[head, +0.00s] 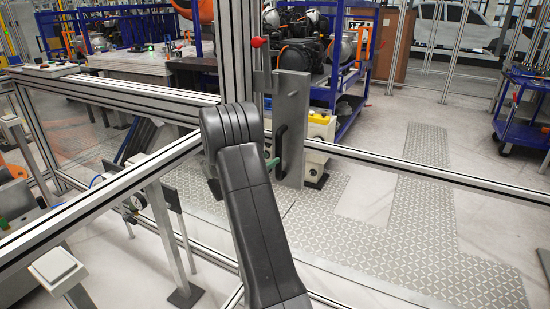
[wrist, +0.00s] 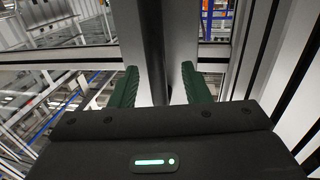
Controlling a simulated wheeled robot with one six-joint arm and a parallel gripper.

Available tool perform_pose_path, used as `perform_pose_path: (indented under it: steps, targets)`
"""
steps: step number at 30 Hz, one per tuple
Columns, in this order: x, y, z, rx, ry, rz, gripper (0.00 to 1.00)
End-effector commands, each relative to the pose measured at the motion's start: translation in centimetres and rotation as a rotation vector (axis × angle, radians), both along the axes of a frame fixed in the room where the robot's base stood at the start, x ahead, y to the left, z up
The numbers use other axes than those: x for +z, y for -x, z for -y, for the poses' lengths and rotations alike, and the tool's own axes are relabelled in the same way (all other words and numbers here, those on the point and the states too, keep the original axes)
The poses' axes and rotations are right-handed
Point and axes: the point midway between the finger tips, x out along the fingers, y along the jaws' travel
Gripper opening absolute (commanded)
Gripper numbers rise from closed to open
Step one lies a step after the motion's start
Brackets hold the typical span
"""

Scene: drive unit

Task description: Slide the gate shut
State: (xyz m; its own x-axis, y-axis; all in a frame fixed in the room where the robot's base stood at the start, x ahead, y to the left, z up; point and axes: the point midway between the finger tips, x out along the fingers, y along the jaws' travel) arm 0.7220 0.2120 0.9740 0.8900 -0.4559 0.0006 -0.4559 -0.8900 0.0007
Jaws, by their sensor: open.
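A grey upright plate (head: 293,115) with a black bar handle (head: 281,146) stands by the aluminium post at the middle of the head view. It appears to belong to the gate; how far the gate stands open I cannot tell. My gripper is mostly hidden behind my dark arm in the head view, with a bit of green finger showing beside the handle. In the wrist view my gripper (wrist: 160,88) is open, its green fingers on either side of the dark upright handle (wrist: 152,50). The grey plate (wrist: 182,45) stands behind it. Contact with the fingers is not clear.
Aluminium rails run left (head: 110,190) and right (head: 430,175) of the post (head: 236,60). A blue cart (head: 345,110) with machine parts stands behind, and another blue cart (head: 522,120) is at the right. Patterned floor (head: 415,225) lies clear at the right.

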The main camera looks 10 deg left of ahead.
Motion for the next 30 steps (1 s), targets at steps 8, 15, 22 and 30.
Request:
perform_pose_path:
  steps: [8, 15, 22, 30]
  targets:
    - [-0.1, 5.3, -2.8, 0.003, -0.002, 0.001, 0.43]
    - [0.0, 7.3, -3.8, 0.002, 0.0, 0.001, 0.43]
    - [0.0, 7.4, -3.9, 0.001, 0.0, 0.001, 0.43]
    - [0.1, 6.7, -3.5, -0.001, 0.0, 0.001, 0.43]
